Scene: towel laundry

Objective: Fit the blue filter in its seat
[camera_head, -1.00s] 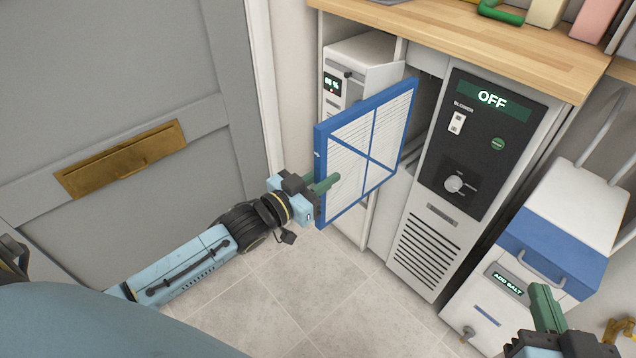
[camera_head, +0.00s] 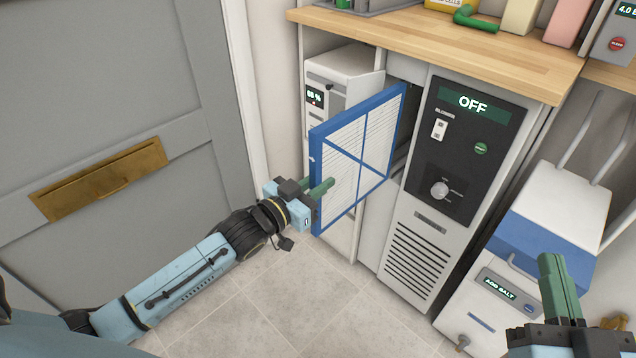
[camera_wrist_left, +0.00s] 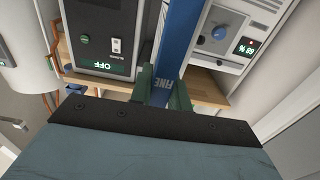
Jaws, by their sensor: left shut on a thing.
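The blue filter (camera_head: 358,160) is a flat panel with a blue frame, a blue cross and white pleats. My left gripper (camera_head: 322,190) is shut on its near edge and holds it upright in front of the cabinets. In the left wrist view the filter's blue edge (camera_wrist_left: 178,45), marked FINE, stands between the green fingers. The filter's far edge is at a dark opening (camera_head: 403,68) left of the blower panel (camera_head: 467,140); I cannot tell how far it is inside. My right gripper (camera_head: 560,290) is empty at the lower right, its green fingers close together.
The blower panel reads OFF. A white unit (camera_head: 345,75) with a small display stands left of the filter. A wooden counter (camera_head: 440,45) runs above. A white and blue ADD SALT unit (camera_head: 540,240) stands at the right. The tiled floor (camera_head: 270,310) is clear.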

